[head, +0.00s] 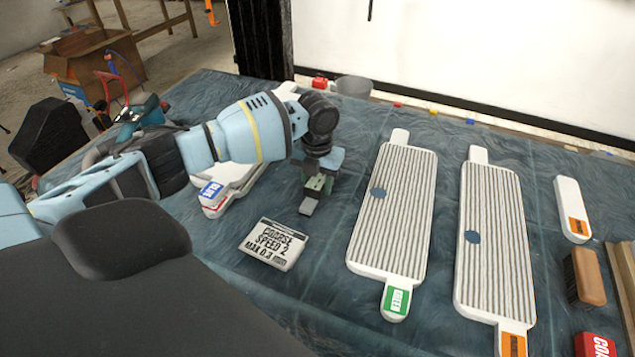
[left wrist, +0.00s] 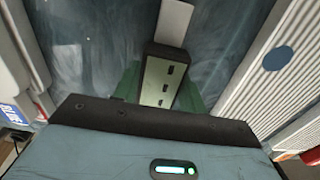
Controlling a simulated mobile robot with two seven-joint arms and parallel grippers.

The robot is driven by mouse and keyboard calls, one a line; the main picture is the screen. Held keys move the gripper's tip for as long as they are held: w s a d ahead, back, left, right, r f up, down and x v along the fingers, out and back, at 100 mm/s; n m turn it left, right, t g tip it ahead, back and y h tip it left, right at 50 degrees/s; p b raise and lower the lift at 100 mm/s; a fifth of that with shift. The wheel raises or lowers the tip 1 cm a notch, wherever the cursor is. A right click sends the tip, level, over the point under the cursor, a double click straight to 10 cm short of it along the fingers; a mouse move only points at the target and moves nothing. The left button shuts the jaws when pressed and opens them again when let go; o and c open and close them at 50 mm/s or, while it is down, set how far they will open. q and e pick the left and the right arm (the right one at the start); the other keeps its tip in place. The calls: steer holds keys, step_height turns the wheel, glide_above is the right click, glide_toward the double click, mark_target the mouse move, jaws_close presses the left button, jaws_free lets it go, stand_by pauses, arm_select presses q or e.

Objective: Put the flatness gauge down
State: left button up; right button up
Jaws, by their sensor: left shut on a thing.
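My left gripper (head: 319,184) points down over the dark blue table, between the card and the striped panel with the green label. It is shut on the flatness gauge, a small grey piece (head: 308,206) that sticks out below the fingers. In the left wrist view, the gauge's pale grey end (left wrist: 174,22) shows beyond the dark-edged, slotted part between the green fingers (left wrist: 160,88). Whether the gauge touches the table is hard to tell. My right gripper is not in view.
Two striped white panels (head: 397,215) (head: 497,240) lie right of the gripper. A printed card (head: 273,245) lies in front; a blue-labelled white panel (head: 213,195) lies left. A brush (head: 586,277) and a small orange-labelled board (head: 571,205) lie far right. Bare tabletop surrounds the gauge.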

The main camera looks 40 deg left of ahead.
mark_target(317, 180)
arm_select(q)
steer(key=shift+f, duration=0.35)
steer(key=o, duration=1.1)
steer(key=shift+o, duration=0.2)
steer(key=shift+r, duration=0.15)
step_height(317, 180, up, 12)
steer(key=shift+p, duration=0.35)
